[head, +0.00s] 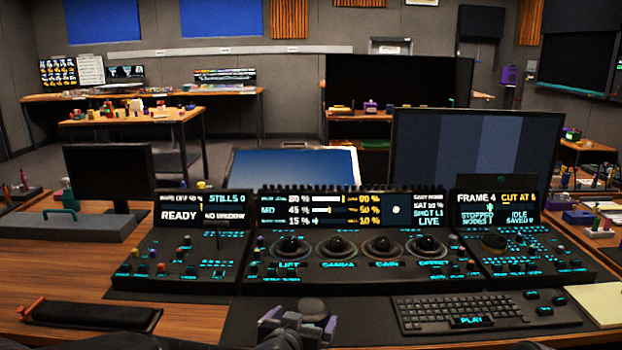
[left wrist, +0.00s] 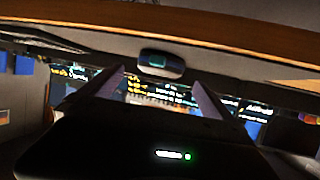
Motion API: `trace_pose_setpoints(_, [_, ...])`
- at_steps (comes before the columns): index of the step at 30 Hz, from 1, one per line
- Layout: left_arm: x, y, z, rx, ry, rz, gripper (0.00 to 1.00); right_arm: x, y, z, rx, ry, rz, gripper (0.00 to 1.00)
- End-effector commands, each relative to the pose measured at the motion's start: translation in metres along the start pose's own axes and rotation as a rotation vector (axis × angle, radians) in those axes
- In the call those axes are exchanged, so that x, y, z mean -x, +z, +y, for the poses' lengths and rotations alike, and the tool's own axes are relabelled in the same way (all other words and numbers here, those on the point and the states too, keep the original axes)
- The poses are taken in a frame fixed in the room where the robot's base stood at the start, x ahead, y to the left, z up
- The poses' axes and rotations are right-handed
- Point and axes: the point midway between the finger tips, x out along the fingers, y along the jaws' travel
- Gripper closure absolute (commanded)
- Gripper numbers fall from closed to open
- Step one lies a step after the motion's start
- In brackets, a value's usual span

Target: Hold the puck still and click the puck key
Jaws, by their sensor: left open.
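My left gripper (left wrist: 157,84) is open, with one finger on each side of the view and the puck around or just past the tips. No clear contact shows. In the head view my left gripper (head: 299,322) is at the bottom middle, in front of the panel, with purple-grey fingers. A dark rounded top (head: 313,306), likely the puck, shows beside the fingers. My right gripper is not in view.
The trackball panel (head: 230,262) with lit screens and several trackballs stands just behind. A keyboard (head: 450,311) lies to the right, with paper (head: 597,303) beyond it. A black padded rest (head: 90,328) lies at left. The wooden desk (head: 190,320) between rest and gripper is bare.

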Motion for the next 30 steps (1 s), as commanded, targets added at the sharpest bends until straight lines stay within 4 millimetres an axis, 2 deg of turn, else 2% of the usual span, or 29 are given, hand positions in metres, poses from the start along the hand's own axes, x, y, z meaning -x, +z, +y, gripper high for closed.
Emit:
trace_pose_setpoints(3, [0.026,-0.002,0.001,0.001,0.002,0.003,0.00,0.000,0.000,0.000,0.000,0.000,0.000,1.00])
trace_pose_setpoints(9, [0.053,-0.001,0.001,0.000,0.002,0.001,0.00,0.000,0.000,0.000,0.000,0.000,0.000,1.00])
trace_pose_setpoints(30, [0.062,-0.001,0.000,0.000,0.000,-0.001,0.00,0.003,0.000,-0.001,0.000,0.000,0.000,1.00])
